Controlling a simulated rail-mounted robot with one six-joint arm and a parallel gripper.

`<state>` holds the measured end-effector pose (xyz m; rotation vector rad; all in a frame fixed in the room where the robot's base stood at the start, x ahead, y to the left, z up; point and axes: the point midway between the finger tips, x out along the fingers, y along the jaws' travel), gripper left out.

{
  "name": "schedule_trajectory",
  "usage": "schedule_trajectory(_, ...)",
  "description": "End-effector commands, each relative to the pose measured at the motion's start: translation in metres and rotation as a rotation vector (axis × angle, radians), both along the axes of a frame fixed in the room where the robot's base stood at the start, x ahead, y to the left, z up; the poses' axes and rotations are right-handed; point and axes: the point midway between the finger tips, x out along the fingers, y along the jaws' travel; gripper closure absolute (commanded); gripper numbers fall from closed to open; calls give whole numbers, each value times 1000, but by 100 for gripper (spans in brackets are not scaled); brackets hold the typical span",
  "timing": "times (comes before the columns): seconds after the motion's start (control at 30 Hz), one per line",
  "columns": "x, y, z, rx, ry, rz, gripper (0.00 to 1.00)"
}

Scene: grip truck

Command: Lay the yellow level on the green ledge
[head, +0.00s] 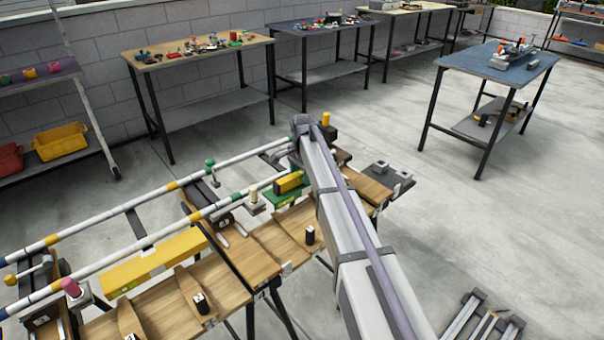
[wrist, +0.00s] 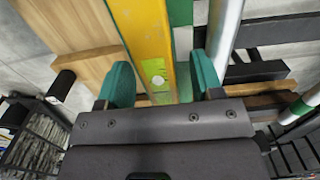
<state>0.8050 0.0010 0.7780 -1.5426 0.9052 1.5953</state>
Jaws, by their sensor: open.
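The yellow level (wrist: 147,30) runs lengthwise between my fingers in the wrist view, with a bright vial patch near its close end. In the head view a short part of the yellow level (head: 290,182) shows just left of my arm. The green ledge (wrist: 181,14) shows as a strip beside and beneath the level; it also shows in the head view (head: 284,198). The level appears to lie along the ledge, but full contact is hidden. My gripper (wrist: 160,66) is open, its teal fingers on either side of the level. My arm hides the gripper in the head view.
Several tables stand along the back wall; open floor (head: 480,240) lies to the right.

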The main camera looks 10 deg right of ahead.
Motion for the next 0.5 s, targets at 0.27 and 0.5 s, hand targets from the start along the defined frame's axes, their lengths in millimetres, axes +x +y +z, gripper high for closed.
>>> schedule_trajectory(0.27, 1, -1, 42, 0, 0, 0, 40)
schedule_trajectory(0.5, 1, -3, 100, 0, 0, 0, 40)
